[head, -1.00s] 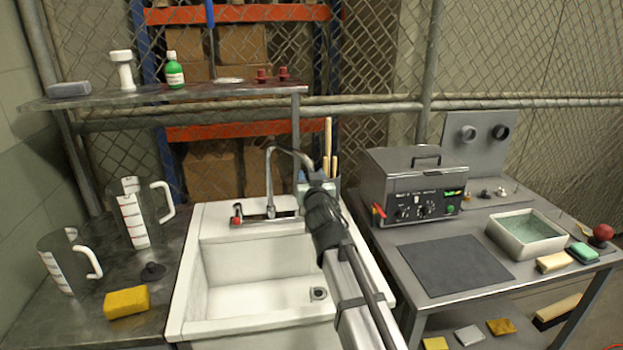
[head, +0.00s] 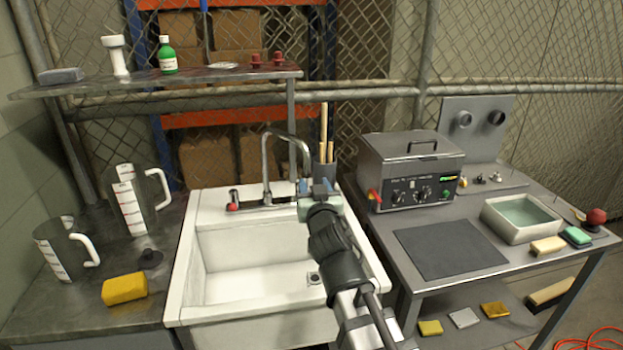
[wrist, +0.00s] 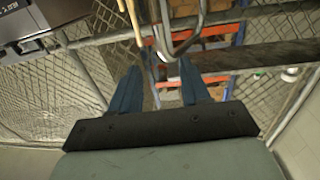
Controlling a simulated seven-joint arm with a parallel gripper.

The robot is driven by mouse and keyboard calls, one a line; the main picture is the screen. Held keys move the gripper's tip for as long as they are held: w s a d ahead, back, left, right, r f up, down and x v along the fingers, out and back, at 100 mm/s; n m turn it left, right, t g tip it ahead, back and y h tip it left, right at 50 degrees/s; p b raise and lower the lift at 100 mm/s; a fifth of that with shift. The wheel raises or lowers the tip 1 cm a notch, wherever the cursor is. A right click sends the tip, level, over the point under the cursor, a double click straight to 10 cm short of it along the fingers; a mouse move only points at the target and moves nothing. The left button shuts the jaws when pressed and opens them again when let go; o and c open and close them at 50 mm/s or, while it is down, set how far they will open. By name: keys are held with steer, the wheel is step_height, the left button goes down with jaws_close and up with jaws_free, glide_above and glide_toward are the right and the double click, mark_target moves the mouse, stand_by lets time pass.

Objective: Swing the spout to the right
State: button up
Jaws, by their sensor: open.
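The spout (head: 286,135) is a thin grey metal gooseneck. It rises from the tap base at the back rim of the white sink (head: 205,262), arches over and comes down to the right of its riser. My gripper (head: 315,184) is by the spout's hanging end, with its blue fingers open. In the wrist view the spout (wrist: 178,48) shows as a curved tube just beyond the gap between my fingers (wrist: 159,68), nearer the right finger. I see nothing held, and I cannot tell whether a finger touches the spout.
A red-marked tap handle (head: 233,203) is left of the spout. A holder (head: 325,172) with wooden sticks stands behind my gripper. A grey heated bath (head: 411,172) sits on the bench to the right. A shelf (head: 200,76) hangs at upper left. The sink basin is empty.

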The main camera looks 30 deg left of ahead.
steer(key=shift+s+d, duration=0.25)
steer(key=shift+s, duration=0.1)
steer(key=shift+c, duration=0.4)
